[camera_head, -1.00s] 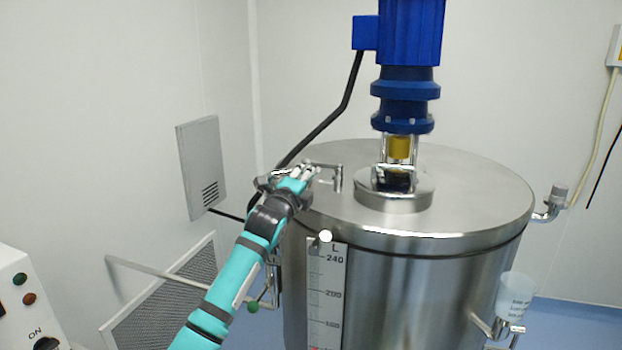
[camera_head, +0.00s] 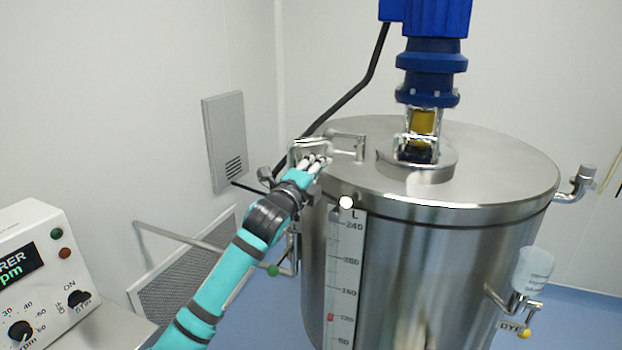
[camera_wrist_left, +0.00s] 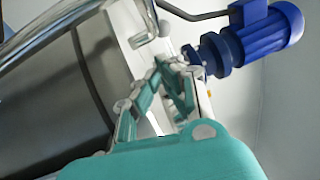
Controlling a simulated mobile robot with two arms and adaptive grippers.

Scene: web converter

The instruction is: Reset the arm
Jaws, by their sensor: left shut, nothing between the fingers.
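My left arm, teal with dark bands, reaches in from the bottom left of the head view. Its left gripper (camera_head: 318,162) is at the left rim of the steel tank (camera_head: 480,181), close to the bent metal handle (camera_head: 347,134) on the lid. Whether it touches the handle I cannot tell. The gripper is shut and empty. My right gripper does not show.
The blue motor (camera_head: 432,60) rises from the lid, and also shows in the left wrist view (camera_wrist_left: 268,38). A control box (camera_head: 40,270) with knobs stands at lower left. A pipe with a green tip (camera_head: 273,269) lies beside my arm. A cup (camera_head: 532,268) hangs at the tank's right.

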